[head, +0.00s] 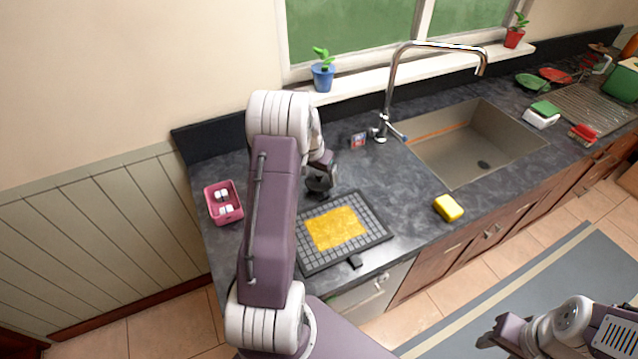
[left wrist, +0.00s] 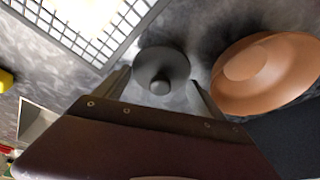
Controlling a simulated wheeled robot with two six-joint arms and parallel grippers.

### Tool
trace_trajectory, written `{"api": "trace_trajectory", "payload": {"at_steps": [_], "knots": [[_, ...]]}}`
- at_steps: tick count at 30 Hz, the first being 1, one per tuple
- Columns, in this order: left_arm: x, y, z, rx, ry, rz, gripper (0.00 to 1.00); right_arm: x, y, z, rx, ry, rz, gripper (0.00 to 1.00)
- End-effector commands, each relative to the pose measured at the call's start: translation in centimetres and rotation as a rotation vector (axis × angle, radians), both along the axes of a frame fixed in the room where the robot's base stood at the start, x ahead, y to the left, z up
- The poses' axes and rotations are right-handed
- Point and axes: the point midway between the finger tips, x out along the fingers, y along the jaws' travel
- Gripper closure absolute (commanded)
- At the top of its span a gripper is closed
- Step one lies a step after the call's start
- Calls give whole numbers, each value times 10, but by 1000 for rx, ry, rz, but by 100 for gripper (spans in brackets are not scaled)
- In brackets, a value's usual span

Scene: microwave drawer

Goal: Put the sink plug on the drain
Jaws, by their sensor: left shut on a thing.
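The sink plug (left wrist: 161,70) is a dark grey disc with a small knob. In the left wrist view it sits between the two fingers of my left gripper (left wrist: 162,92), which is shut on it. In the head view my left gripper (head: 328,172) is over the counter behind the drying mat, with the dark plug (head: 317,185) below it, partly hidden. I cannot tell how far the plug is above the counter. The drain (head: 483,164) is a dark spot in the sink basin (head: 450,150), to the right and apart from the plug. My right gripper (head: 492,341) is low at the bottom right; its jaw state is unclear.
A brown round dish-like thing (left wrist: 265,70) lies beside the plug. The faucet (head: 388,95) arches over the sink.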

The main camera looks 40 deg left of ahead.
Motion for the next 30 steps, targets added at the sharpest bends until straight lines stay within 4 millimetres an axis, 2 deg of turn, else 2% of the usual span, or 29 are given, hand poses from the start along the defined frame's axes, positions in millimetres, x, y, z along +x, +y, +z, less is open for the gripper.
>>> {"api": "trace_trajectory", "payload": {"at_steps": [9,15,20,30], "knots": [[58,-41,43,2,-4,-6,59,0,0,-8,0,0,0,53],[86,-60,64,1,-1,-3,59,0,0,-8,0,0,0,53],[94,-66,71,2,-1,-2,60,0,0,-7,0,0,0,53],[95,-68,72,1,0,-1,60,0,0,-7,0,0,0,53]]}}
